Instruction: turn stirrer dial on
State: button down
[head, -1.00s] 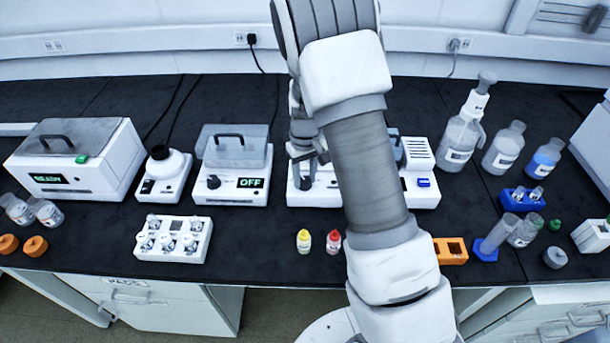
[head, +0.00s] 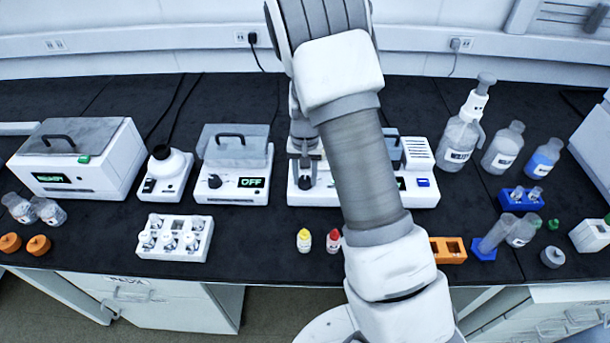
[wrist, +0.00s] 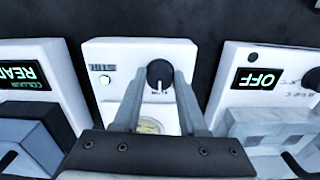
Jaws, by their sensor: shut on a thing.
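The stirrer is the white unit marked STIR in the wrist view (wrist: 104,50), with a black round dial (wrist: 159,74) and a small pale green light (wrist: 104,79) on its front. The dial has a white pointer mark. My gripper (wrist: 161,76) has one finger on each side of the dial and is shut on it. In the head view my gripper (head: 304,165) is at the front of the stirrer (head: 293,195), and the dial is mostly hidden by the fingers. My arm covers the middle of that row of units.
A unit reading OFF (head: 233,194) stands close left of the stirrer in the head view. A unit with a blue button (head: 424,183) stands to its right. A yellow-capped bottle (head: 304,240) and a red-capped bottle (head: 333,241) stand in front. Dark bench between them is clear.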

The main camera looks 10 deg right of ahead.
aim_at(305, 180)
dwell(0.3)
jog(key=shift+c, duration=2.2)
grip_release()
notch_tip(305, 180, up, 18)
jog(key=p, duration=0.1)
jog(key=shift+f+p, duration=0.25)
jog(key=shift+p, duration=0.15)
jog(key=s+r+n+t, duration=0.2)
jog(key=s+r+t, duration=0.1)
jog(key=s+r, duration=0.9)
jog(key=s+r+n+t, duration=0.1)
jog(key=s+r+t, duration=0.1)
jog(key=s, duration=1.1)
jog(key=shift+s+r+n+t+p, duration=0.2)
jog(key=shift+n+t+p, duration=0.1)
jog(key=shift+n+p, duration=0.15)
